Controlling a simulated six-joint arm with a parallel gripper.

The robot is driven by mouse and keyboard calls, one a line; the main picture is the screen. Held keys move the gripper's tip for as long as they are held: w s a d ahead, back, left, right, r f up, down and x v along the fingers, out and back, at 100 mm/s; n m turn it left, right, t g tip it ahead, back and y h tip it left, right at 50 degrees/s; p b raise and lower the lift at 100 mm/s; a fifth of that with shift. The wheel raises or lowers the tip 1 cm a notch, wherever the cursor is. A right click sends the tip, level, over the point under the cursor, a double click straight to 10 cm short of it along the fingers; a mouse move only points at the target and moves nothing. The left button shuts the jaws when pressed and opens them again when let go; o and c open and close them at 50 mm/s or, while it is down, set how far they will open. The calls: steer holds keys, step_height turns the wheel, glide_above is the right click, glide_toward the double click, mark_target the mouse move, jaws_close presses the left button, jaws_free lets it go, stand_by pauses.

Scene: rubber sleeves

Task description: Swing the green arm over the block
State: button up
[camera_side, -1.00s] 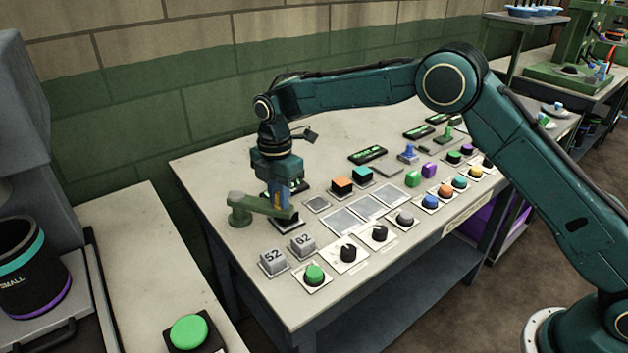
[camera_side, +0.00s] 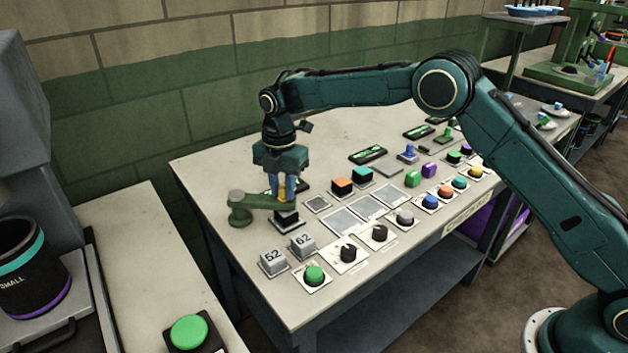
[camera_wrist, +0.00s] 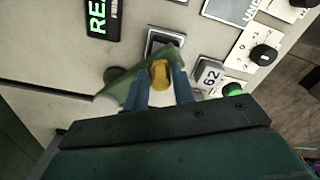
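The green arm (camera_side: 262,201) is a flat bar on a round pivot (camera_side: 239,212) at the left of the bench. A yellow knob (camera_wrist: 160,74) stands on its free end. My gripper (camera_side: 284,194) points down there, its blue fingers on both sides of the knob and apparently closed on it. The arm (camera_wrist: 128,92) also shows in the wrist view, partly behind the fingers. A dark block (camera_side: 287,219) sits at the arm's free end; in the wrist view its square pad (camera_wrist: 163,42) is partly covered by the arm's tip.
Two grey blocks marked 52 (camera_side: 273,262) and 62 (camera_side: 303,246) stand in front, near a green button (camera_side: 314,274) and black dials (camera_side: 347,252). An orange block (camera_side: 342,186) and grey pads (camera_side: 345,221) lie to the right. The bench behind is mostly clear.

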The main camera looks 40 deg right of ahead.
steer(key=shift+o, duration=1.1)
step_height(320, 180, up, 14)
stand_by(0.4)
